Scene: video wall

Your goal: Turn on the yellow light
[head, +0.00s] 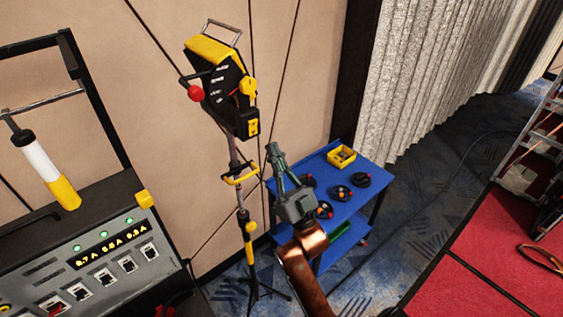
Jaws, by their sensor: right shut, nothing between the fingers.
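The yellow and black work light (222,84) stands upright on a tripod stand (245,215) in front of the beige wall. Its back faces me, with a red knob (195,93) on the left and a yellow knob (247,86) on the right. Whether the lamp is lit cannot be seen. My right gripper (276,155) is shut and empty, pointing up, to the right of the stand and below the lamp head. It appears apart from the light. My left gripper is not in view.
A blue cart (375,178) with a yellow bin (341,156) and coiled black cables (341,193) stands behind my right gripper. A control box (90,262) with lit readouts is at the left. A red surface (500,275) and ladder are at the right.

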